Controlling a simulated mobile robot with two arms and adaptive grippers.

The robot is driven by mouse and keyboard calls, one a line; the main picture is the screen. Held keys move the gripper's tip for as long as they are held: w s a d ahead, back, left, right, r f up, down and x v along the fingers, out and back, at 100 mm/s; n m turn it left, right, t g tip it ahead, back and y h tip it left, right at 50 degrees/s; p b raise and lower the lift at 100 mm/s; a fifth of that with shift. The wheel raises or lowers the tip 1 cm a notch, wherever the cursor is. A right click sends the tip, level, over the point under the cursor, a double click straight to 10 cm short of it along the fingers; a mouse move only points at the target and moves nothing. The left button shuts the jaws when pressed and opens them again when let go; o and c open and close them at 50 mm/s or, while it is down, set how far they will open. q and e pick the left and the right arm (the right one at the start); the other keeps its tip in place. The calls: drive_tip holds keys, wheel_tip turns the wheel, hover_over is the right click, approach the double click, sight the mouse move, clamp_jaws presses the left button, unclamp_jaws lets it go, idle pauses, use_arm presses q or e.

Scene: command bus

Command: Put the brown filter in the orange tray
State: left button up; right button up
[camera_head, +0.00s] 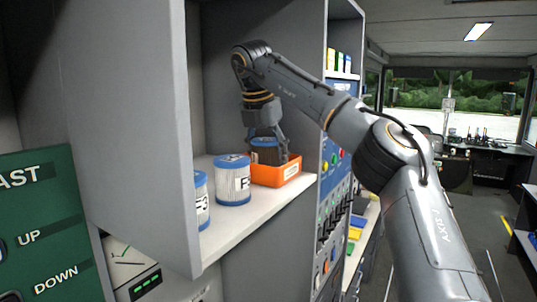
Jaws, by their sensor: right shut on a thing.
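The orange tray (288,172) stands on the white shelf, near its right end. A filter with a blue rim and a dark brownish body (265,155) is at the tray, upright, its lower part hidden by the tray's front wall. I cannot tell whether it rests on the tray floor. My right gripper (269,141) reaches down from above and is shut on this filter. My left gripper is not in view.
Two pale filters with blue rims stand on the shelf (255,209) left of the tray: one (232,182) close to it, another (202,200) partly hidden by the cabinet's side wall (145,130). A control panel (335,165) with knobs is at the right.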

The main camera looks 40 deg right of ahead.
drive_tip(key=shift+d, duration=0.1)
drive_tip(key=shift+f, duration=0.15)
drive_tip(key=shift+f+b, duration=0.1)
drive_tip(key=shift+b, duration=0.2)
drive_tip(key=o, duration=1.1)
drive_tip(key=shift+o, duration=0.4)
